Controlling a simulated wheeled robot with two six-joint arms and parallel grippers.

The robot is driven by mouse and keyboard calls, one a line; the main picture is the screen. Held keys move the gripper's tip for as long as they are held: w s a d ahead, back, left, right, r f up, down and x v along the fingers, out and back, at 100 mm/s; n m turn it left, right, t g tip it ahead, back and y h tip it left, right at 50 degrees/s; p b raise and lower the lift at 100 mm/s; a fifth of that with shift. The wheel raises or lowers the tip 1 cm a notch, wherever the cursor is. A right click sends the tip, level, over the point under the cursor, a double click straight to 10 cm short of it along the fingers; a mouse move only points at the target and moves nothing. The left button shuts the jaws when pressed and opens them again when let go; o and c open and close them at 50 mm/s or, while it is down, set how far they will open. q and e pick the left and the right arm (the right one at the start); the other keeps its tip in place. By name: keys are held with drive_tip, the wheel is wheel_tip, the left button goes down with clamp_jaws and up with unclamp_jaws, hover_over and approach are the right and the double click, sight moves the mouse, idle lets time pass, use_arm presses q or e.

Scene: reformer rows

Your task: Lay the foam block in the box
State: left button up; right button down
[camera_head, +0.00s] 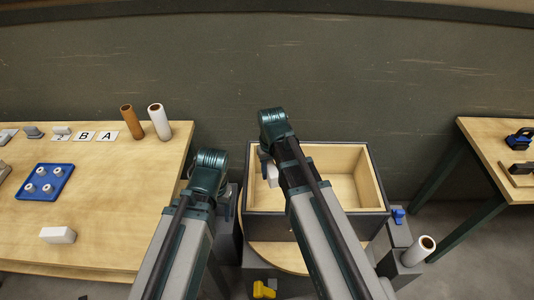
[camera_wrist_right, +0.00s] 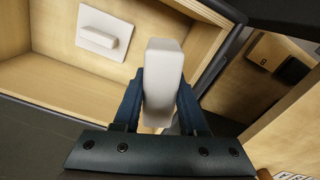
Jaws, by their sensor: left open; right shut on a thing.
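My right gripper (camera_wrist_right: 160,95) is shut on a white foam block (camera_wrist_right: 163,75), with dark blue fingers on either side of it. In the head view, the block (camera_head: 272,175) shows beside my right forearm, at the left part of the open wooden box (camera_head: 374,178). The box has a dark outside and pale wood inside; it also shows in the right wrist view (camera_wrist_right: 60,95). The block appears held over the box; its height above the floor is unclear. My left gripper (camera_head: 205,190) is left of the box, its fingers mostly hidden by its wrist.
A flat white piece with a raised bar (camera_wrist_right: 100,31) lies inside the box. The left table (camera_head: 110,220) holds another white block (camera_head: 58,235), a blue tray (camera_head: 44,183), letter cards and two rolls. Another table (camera_head: 490,140) stands at right.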

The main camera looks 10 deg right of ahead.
drive_tip(key=w+m, duration=0.1)
drive_tip(key=w, duration=0.1)
drive_tip(key=w+m, duration=0.1)
drive_tip(key=w+r+m, duration=0.1)
drive_tip(key=w, duration=0.1)
drive_tip(key=shift+w+a+m, duration=0.1)
drive_tip(key=shift+w+m, duration=0.2)
drive_tip(key=shift+m, duration=0.1)
drive_tip(key=shift+f, duration=0.2)
wheel_tip(320, 180, down, 23)
drive_tip(key=b, duration=2.3)
drive_tip(key=shift+f, duration=0.15)
drive_tip(key=shift+c, duration=1.9)
unclamp_jaws()
wheel_tip(320, 180, up, 14)
drive_tip(key=p, duration=1.3)
drive_tip(key=shift+p, duration=0.4)
